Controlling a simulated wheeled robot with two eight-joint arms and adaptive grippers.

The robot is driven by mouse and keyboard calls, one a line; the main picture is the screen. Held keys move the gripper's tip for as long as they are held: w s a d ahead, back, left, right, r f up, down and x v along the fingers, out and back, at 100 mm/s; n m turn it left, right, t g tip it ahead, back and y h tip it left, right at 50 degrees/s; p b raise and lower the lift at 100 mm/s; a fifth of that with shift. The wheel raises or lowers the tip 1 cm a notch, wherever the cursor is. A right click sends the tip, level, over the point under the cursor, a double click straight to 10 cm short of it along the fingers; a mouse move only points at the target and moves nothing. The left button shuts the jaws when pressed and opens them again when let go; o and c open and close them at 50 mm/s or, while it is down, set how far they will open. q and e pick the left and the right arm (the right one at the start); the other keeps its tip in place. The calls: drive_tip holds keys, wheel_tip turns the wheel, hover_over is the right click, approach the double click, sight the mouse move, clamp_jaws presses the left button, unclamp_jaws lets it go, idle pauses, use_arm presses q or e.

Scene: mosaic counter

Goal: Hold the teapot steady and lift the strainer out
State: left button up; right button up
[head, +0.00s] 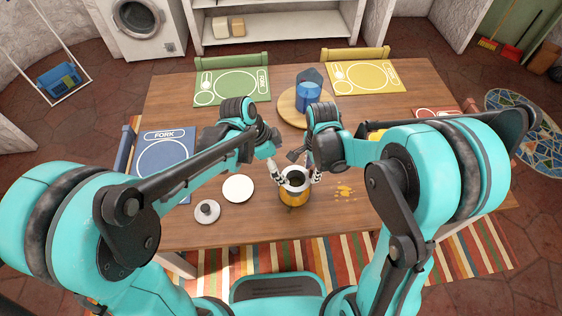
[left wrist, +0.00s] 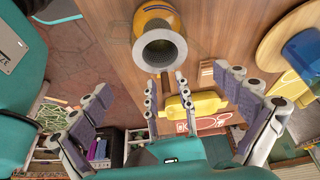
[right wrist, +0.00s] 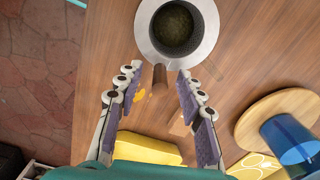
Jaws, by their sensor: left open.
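The orange teapot (head: 292,195) stands upright near the table's front edge. It also shows in the left wrist view (left wrist: 155,18). The strainer (head: 296,179), a grey mesh cup with a wide pale rim, sits in its mouth; it shows in the left wrist view (left wrist: 160,54) and the right wrist view (right wrist: 178,25). A brown handle (right wrist: 159,78) projects below the rim, between the fingers of my right gripper (right wrist: 158,70), which is open with a gap on both sides. My left gripper (left wrist: 163,78) is wide open and empty, close to the strainer's rim.
A grey knobbed lid (head: 207,211) and a white plate (head: 238,189) lie left of the teapot. Orange spots (head: 344,191) mark the table to its right. A round wooden board (head: 288,108) with a blue container (head: 308,95) stands behind. A yellow object (right wrist: 150,148) lies beyond my right gripper.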

drive_tip(key=shift+r, duration=0.1)
wheel_tip(320, 180, up, 12)
idle(0.4)
use_arm(q)
drive_tip(key=s+a+r+n+t+y, duration=0.1)
drive_tip(key=s+a+r+n+t, duration=0.1)
drive_tip(key=a+n, duration=0.3)
drive_tip(key=s+a+r+n+t+y+b, duration=0.1)
drive_tip(key=s+a+n, duration=0.3)
drive_tip(key=a, duration=0.5)
drive_tip(key=s+a+r+n+t+y, duration=0.2)
drive_tip(key=s+a+r+n+t, duration=0.1)
drive_tip(key=a+n, duration=0.4)
drive_tip(key=shift+s+a+r+n+t+y, duration=0.3)
drive_tip(key=shift+s+r+n+t, duration=0.1)
drive_tip(key=shift+s+r+n, duration=0.15)
use_arm(e)
drive_tip(key=s+d+r+n+t, duration=0.1)
drive_tip(key=s+d+n+t, duration=0.3)
drive_tip(key=n, duration=1.1)
drive_tip(key=s+t, duration=0.3)
drive_tip(key=s, duration=0.3)
drive_tip(key=shift+s+d, duration=0.2)
use_arm(q)
drive_tip(key=shift+d, duration=0.1)
